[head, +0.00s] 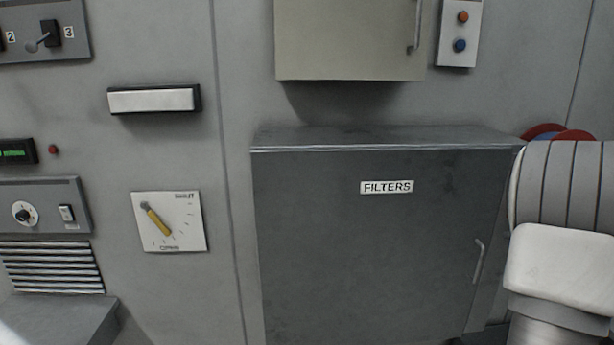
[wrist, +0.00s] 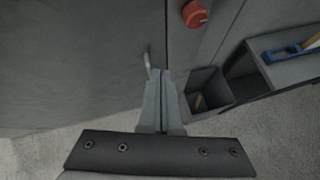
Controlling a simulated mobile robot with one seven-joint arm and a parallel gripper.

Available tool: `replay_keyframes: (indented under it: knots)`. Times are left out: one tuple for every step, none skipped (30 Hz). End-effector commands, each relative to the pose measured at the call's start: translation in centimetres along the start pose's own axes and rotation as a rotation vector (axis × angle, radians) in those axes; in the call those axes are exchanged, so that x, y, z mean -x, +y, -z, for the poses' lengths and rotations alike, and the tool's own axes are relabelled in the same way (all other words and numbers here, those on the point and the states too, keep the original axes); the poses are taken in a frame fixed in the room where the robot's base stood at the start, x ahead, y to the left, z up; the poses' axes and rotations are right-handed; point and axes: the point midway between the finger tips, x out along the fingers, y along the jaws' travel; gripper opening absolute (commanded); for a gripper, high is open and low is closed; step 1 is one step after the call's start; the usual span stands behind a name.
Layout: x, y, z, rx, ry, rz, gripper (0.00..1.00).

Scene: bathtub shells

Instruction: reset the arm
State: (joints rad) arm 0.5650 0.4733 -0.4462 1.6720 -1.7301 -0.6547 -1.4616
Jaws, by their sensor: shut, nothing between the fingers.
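My gripper (wrist: 162,72) shows in the wrist view with its two fingers together, shut and empty. It points along a dark grey cabinet front, and the tips appear close to a small handle (wrist: 148,62); I cannot tell whether they touch it. In the head view a white and grey part of my arm stands at the right edge, and the gripper itself is out of sight there.
The grey filters cabinet (head: 370,240) has a handle (head: 478,262) at its right. A pale cabinet (head: 350,40) hangs above. A yellow-pointer dial (head: 157,220) is on the left wall. The wrist view shows a red knob (wrist: 195,13), an open bin (wrist: 208,88) and a blue-handled tool (wrist: 290,50).

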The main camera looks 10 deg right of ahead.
Motion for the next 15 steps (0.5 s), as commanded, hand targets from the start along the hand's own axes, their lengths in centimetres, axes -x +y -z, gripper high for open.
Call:
replay_keyframes:
  knots:
    - [1.2, 2.0, -2.2, -0.101, -0.069, 0.008, 0.00]
    - [2.0, 2.9, -3.2, -0.175, -0.109, 0.016, 0.00]
    - [3.0, 4.2, -4.5, -0.279, -0.158, 0.023, 0.00]
    - [3.9, 5.1, -5.3, -0.357, -0.192, 0.026, 0.00]
    - [4.7, 6.0, -5.9, -0.439, -0.222, 0.028, 0.00]
    - [5.9, 7.1, -6.5, -0.547, -0.257, 0.029, 0.00]
    - [6.8, 7.9, -6.8, -0.629, -0.280, 0.028, 0.00]
    - [7.6, 8.7, -7.1, -0.713, -0.300, 0.026, 0.00]
    - [8.8, 9.7, -7.2, -0.823, -0.322, 0.024, 0.00]
    - [9.7, 10.6, -7.0, -0.907, -0.334, 0.021, 0.00]
    - [10.6, 11.3, -6.8, -0.992, -0.343, 0.018, 0.00]
    - [11.7, 12.4, -6.3, -1.104, -0.349, 0.015, 0.00]
    - [12.5, 13.1, -5.9, -1.188, -0.352, 0.015, 0.00]
    - [13.3, 13.9, -5.3, -1.271, -0.350, 0.014, 0.00]
    - [14.4, 15.0, -4.3, -1.382, -0.343, 0.015, 0.00]
